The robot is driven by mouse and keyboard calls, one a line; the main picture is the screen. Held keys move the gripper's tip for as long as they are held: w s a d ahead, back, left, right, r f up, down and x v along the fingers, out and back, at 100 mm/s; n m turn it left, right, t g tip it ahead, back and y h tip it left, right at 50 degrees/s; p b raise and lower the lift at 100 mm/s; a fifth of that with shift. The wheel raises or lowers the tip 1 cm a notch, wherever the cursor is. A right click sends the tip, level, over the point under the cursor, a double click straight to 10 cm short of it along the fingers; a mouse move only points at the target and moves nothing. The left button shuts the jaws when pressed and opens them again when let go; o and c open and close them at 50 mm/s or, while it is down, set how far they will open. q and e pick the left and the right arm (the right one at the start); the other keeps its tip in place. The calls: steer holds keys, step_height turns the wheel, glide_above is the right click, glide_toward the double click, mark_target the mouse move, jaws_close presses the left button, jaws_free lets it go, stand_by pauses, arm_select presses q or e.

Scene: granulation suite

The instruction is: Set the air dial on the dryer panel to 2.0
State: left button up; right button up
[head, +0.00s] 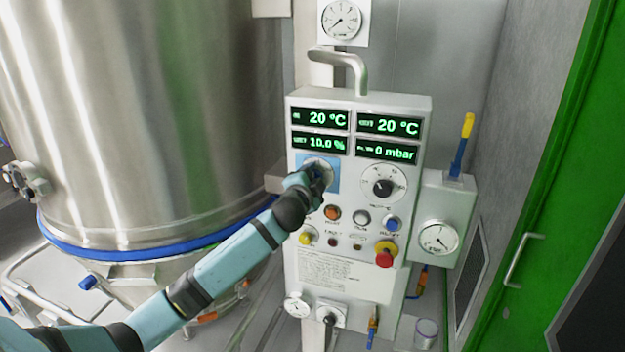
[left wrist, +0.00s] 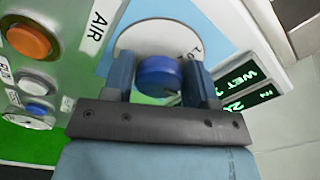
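The air dial is a blue knob (left wrist: 160,74) on a round white scale plate (left wrist: 148,38), set in a light-blue patch of the dryer panel (head: 343,225); the label AIR shows beside it in the left wrist view. My left gripper (head: 319,176) is at this dial in the head view and covers most of it. In the left wrist view its two fingers (left wrist: 158,80) stand on either side of the knob, which fills the gap between them. The dial's pointer and most of its scale numbers are hidden. My right gripper is not in view.
A second dial (head: 383,187) sits to the right on the panel. Below are several push buttons and a red emergency stop (head: 385,257). Green displays (head: 320,118) are above. A large steel vessel (head: 150,110) stands left, a green door (head: 550,190) right.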

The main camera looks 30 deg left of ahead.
arm_select(q)
steer(key=shift+o, duration=1.3)
steer(key=shift+s, duration=0.2)
steer(key=b+v, duration=0.3)
steer(key=v, duration=1)
steer(key=shift+s+d+b, duration=0.15)
steer(key=shift+s+b, duration=0.05)
steer(key=shift+b, duration=0.1)
